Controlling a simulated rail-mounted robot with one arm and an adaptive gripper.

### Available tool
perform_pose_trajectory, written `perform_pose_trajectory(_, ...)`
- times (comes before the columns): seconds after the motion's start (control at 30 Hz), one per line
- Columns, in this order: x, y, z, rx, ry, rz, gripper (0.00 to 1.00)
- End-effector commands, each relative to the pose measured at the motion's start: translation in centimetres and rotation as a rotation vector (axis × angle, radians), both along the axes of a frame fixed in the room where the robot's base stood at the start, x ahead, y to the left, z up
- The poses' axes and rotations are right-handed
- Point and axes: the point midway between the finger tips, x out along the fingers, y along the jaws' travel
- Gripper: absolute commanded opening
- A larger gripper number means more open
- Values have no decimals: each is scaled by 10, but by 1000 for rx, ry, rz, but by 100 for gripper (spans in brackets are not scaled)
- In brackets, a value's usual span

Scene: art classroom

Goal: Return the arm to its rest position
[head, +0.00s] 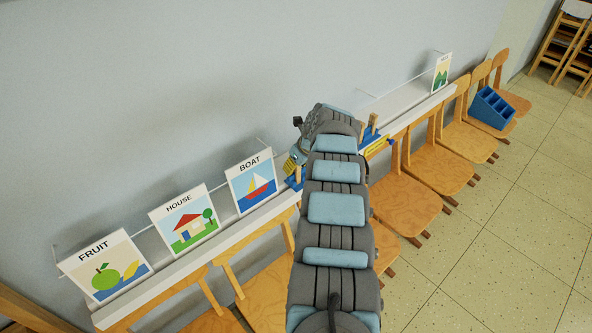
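My arm (336,210), dark grey with light blue pads, reaches from the bottom of the head view up to the white wall ledge. It bends over at the top, above the ledge. My gripper (298,156) is at the bent end, low over the ledge, just right of the BOAT card (253,181). My own arm mostly covers it, and its fingertips are not clear. Whether it is open, shut or holding something cannot be made out. Small yellow and blue parts show close beside it.
The FRUIT card (105,266), HOUSE card (185,221) and a far card (441,72) stand on the ledge (225,234). A blue holder with wooden pegs (373,137) sits right of my arm. Several wooden chairs (436,166) line the ledge; one bears a blue compartment box (491,108).

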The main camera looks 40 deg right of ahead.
Motion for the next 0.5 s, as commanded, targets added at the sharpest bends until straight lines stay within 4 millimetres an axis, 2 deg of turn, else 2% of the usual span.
perform_pose_trajectory(0.33, 0, 0, 0, -1, -1, 0, 42)
perform_pose_trajectory(0.47, 1, 0, 0, -1, -1, 0, 5)
perform_pose_trajectory(0.5, 1, 0, 0, -1, -1, 0, 0)
